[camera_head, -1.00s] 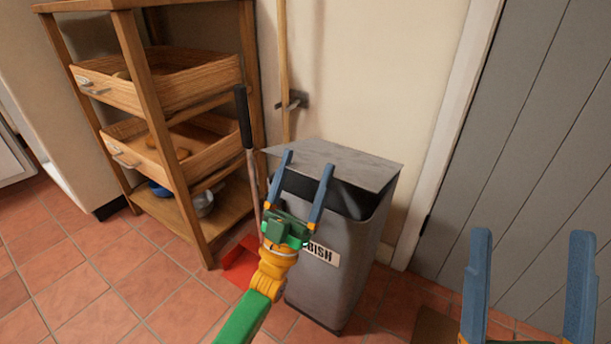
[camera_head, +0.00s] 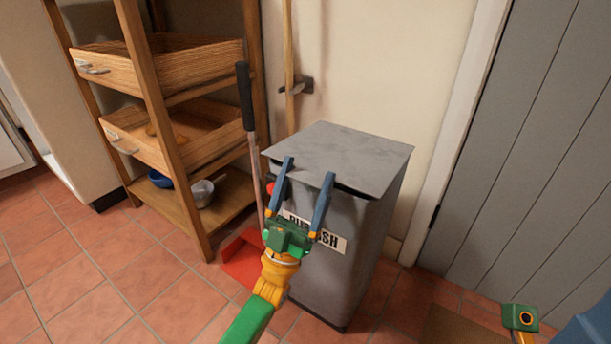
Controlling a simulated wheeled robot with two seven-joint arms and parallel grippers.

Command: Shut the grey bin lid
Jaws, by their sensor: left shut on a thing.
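The grey bin (camera_head: 365,235) stands against the wall with a white rubbish label on its front. Its grey lid (camera_head: 340,150) lies nearly flat over the top, with a thin dark gap under its front edge. My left gripper (camera_head: 306,170) is at the lid's front edge, its two blue fingers set apart at the rim and shut on the lid. The fingers and green palm cover part of the label. My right gripper (camera_head: 560,325) shows only in part at the bottom right corner; its fingertips are cut off.
A wooden shelf unit (camera_head: 165,130) with drawers and bowls stands left of the bin. A red dustpan (camera_head: 241,262) with a long black-gripped handle stands between them. A grey plank door (camera_head: 530,130) is on the right. Tiled floor is clear at the front left.

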